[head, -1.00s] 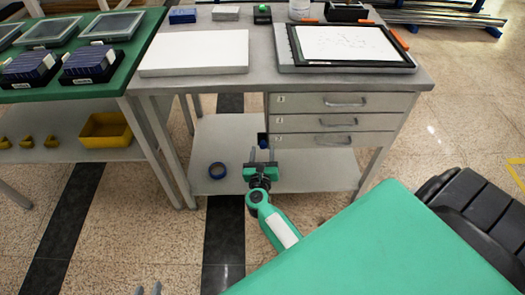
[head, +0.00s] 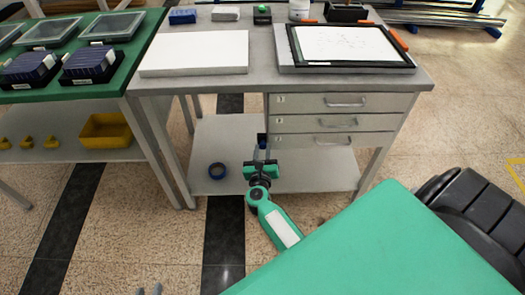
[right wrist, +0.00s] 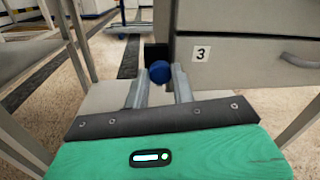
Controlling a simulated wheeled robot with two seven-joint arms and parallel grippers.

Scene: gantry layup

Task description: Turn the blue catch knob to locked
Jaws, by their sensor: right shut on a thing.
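The blue catch knob (right wrist: 159,71) sits on a dark mount at the left side of the drawer cabinet, level with the bottom drawer, marked 3. In the head view a bit of the knob (head: 263,141) shows above my right gripper (head: 262,157). In the right wrist view the fingers of my right gripper (right wrist: 160,85) lie on both sides of the knob, shut on it. I cannot tell the knob's turned position. My left gripper (head: 150,290) shows only its fingertips at the bottom edge, apart and empty.
The drawer cabinet (head: 342,122) hangs under the grey workbench (head: 262,85). A table leg (head: 372,171) stands to the right. The green-topped table (head: 50,95) stands at the left with a yellow bin (head: 110,131).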

